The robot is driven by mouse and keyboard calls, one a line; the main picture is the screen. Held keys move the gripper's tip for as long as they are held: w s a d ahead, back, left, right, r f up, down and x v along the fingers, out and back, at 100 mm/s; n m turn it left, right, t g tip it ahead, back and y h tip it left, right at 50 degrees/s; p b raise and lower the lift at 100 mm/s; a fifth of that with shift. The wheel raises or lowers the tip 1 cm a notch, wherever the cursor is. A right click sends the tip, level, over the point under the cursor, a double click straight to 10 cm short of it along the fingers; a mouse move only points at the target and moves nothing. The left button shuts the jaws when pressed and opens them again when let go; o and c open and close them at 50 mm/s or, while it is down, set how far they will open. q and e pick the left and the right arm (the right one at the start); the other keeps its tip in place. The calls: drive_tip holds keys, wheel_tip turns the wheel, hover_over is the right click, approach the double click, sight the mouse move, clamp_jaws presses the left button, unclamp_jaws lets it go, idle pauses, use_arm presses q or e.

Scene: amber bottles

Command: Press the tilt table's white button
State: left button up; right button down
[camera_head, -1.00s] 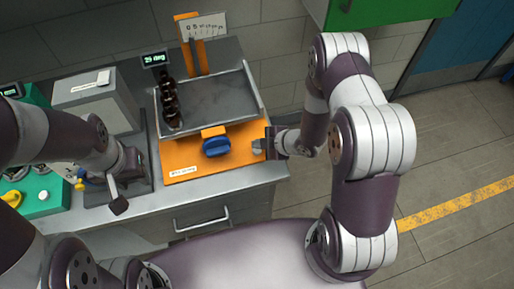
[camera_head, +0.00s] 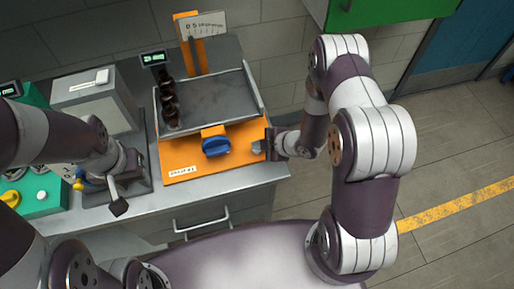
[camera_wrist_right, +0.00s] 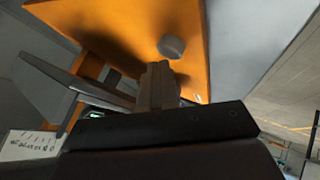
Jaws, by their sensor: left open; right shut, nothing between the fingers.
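The tilt table's orange base (camera_head: 185,157) sits on the bench with a blue knob (camera_head: 216,146) at its front middle. The white button (camera_head: 257,147) is at the base's right side, looking pale grey; it also shows in the right wrist view (camera_wrist_right: 171,46). My right gripper (camera_head: 268,147) is shut and empty, its tips (camera_wrist_right: 158,68) right beside the button. I cannot tell whether they touch it. My left gripper (camera_head: 122,192) is open, far to the left, over a grey device.
A grey box (camera_head: 97,100) stands left of the tilt table. A green panel (camera_head: 40,195) with a yellow knob and a white button is at the far left. A small display (camera_head: 153,58) and a scale board (camera_head: 203,24) stand behind the tray. Floor is free at right.

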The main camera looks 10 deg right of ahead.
drive_tip(key=shift+f+b, duration=0.35)
drive_tip(key=shift+f, duration=0.1)
drive_tip(key=shift+r, duration=0.15)
idle(0.4)
drive_tip(key=shift+r+p, duration=0.75)
drive_tip(key=shift+r, duration=0.05)
wheel_tip(320, 180, up, 5)
drive_tip(key=p, duration=0.4)
idle(0.6)
